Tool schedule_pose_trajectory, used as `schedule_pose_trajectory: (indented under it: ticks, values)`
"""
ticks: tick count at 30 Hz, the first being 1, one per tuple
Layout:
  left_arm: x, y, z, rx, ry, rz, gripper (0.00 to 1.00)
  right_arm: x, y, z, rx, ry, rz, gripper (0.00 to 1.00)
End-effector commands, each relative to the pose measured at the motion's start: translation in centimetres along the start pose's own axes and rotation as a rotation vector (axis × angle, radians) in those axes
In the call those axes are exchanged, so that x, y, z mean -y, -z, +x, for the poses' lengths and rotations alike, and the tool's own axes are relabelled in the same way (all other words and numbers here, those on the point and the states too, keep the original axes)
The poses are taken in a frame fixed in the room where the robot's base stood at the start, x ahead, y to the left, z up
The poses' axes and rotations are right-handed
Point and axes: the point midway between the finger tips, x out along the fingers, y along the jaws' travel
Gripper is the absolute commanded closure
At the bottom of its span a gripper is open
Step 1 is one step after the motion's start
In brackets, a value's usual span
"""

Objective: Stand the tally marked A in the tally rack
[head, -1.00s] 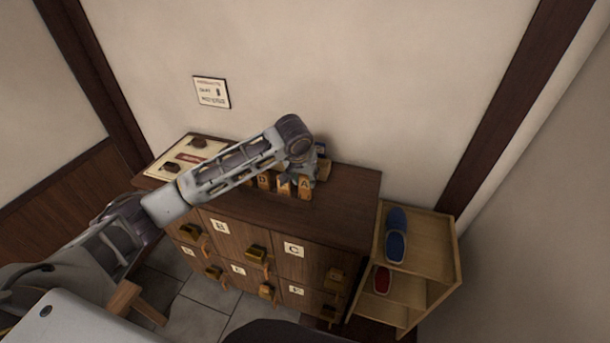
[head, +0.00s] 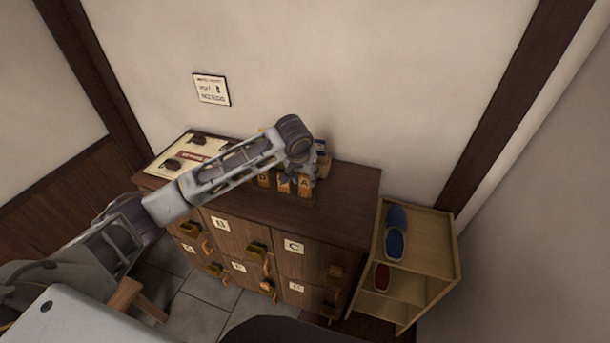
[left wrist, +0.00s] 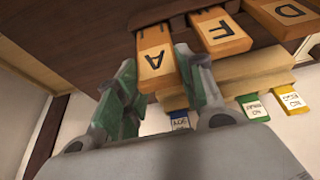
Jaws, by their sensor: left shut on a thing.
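The tally marked A (left wrist: 157,58) is a small light-wood block with a dark letter on a pale label. It also shows in the head view (head: 304,186). My left gripper (left wrist: 158,78) is shut on it, one green-padded finger on each side; in the head view the gripper (head: 303,172) is partly hidden by its wrist. The tally is at the right end of a row with tallies marked F (left wrist: 221,32) and D (left wrist: 285,12). The dark rack bar (left wrist: 190,13) runs along their lower ends. I cannot tell whether A is fully seated. My right gripper is out of view.
The row is on a brown drawer cabinet (head: 345,205). A light wooden holder (left wrist: 230,80) with coloured tags stands close behind. A tray-like board (head: 160,165) lies at the cabinet's left. A shelf with slippers (head: 430,225) stands at the right.

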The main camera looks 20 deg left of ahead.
Motion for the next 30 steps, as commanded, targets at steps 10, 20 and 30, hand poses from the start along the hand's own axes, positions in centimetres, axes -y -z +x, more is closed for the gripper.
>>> schedule_pose_trajectory:
  ticks: [10, 20, 30]
  values:
    - [0.0, 0.0, 0.0, -0.001, -0.001, 0.000, 0.84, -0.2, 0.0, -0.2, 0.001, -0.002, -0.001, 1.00]
    - [0.0, -0.1, 0.2, 0.000, -0.001, 0.000, 0.84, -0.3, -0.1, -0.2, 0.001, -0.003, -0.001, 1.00]
    - [0.0, -0.4, 1.0, 0.000, -0.001, 0.000, 0.84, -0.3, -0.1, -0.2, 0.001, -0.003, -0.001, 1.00]
